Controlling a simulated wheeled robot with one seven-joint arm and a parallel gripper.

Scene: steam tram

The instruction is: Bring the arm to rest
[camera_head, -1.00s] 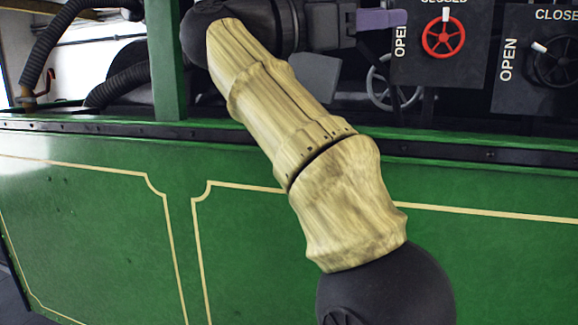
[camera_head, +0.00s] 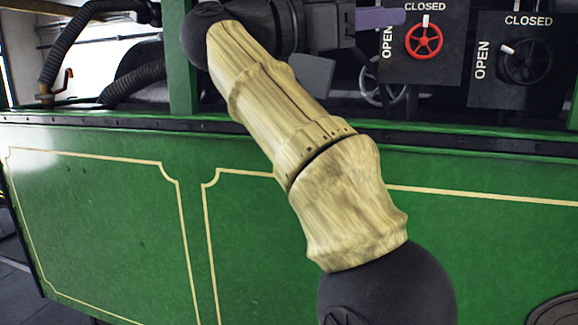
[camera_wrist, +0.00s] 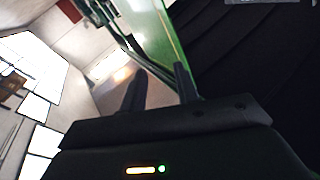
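My arm, with pale wood-patterned links, crosses the middle of the head view. It reaches up to my gripper (camera_head: 380,18), whose purple finger points right near the red handwheel (camera_head: 424,40). I cannot tell whether the finger is touching anything there. In the wrist view my gripper (camera_wrist: 160,85) shows two dark fingers standing apart, with nothing between them.
The green tram side (camera_head: 100,210) with cream lining fills the front. Behind its ledge stand a black handwheel (camera_head: 530,62) marked OPEN and CLOSED, a grey wheel (camera_head: 383,85) and black hoses (camera_head: 65,50). Dark floor shows at lower left.

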